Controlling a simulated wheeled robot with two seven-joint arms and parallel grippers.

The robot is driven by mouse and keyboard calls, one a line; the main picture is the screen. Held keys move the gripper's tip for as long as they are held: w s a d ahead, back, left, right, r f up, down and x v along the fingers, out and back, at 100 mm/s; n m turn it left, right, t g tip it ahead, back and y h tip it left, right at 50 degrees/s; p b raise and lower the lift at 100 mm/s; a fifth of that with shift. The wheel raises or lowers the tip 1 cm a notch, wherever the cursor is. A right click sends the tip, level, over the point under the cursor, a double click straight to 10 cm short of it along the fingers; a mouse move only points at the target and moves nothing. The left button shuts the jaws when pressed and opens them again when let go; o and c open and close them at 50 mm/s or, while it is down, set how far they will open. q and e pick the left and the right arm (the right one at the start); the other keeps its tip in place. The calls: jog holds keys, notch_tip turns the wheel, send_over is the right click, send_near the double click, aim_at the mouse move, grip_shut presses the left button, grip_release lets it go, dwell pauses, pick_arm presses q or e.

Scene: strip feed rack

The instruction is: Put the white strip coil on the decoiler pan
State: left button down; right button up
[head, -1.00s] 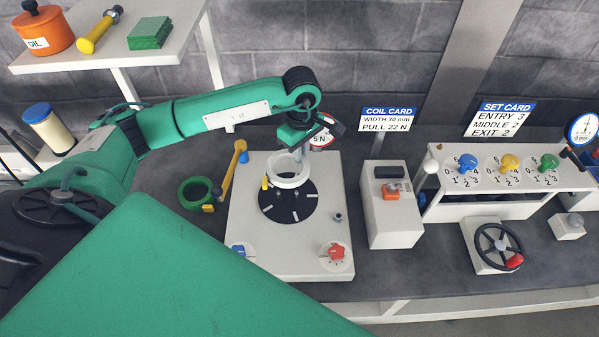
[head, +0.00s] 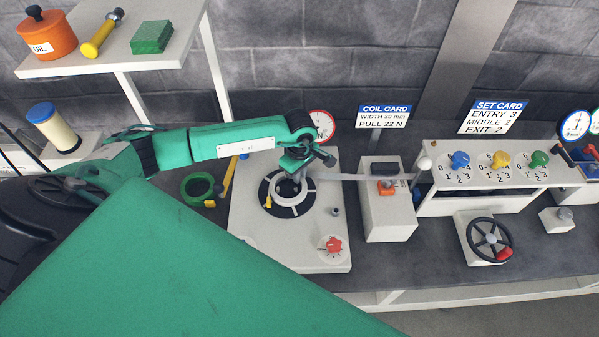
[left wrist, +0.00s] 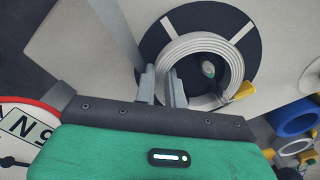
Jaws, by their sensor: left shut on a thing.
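The white strip coil (head: 305,196) is a pale ring over the black decoiler pan (head: 288,211), which has white radial marks. My left gripper (head: 294,177) reaches down at the coil's far side. In the left wrist view its fingers (left wrist: 164,86) are shut on the wall of the coil (left wrist: 234,71). My right gripper is not in view.
A red knob (head: 330,246) sits on the white base plate (head: 262,250). A green ring (head: 185,190) and a yellow arm (head: 229,177) are to the left. A pale band (head: 345,177) runs right to the white box (head: 388,217). A dial gauge (head: 322,123) stands behind.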

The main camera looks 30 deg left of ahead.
pick_arm(q)
jog(key=shift+f, duration=0.1)
jog(key=c, duration=1.5)
grip_release()
jog(key=shift+r, duration=0.3)
notch_tip(320, 180, up, 12)
jog(key=b, duration=0.3)
jog(key=shift+f+b, duration=0.15)
jog(key=shift+b, duration=0.15)
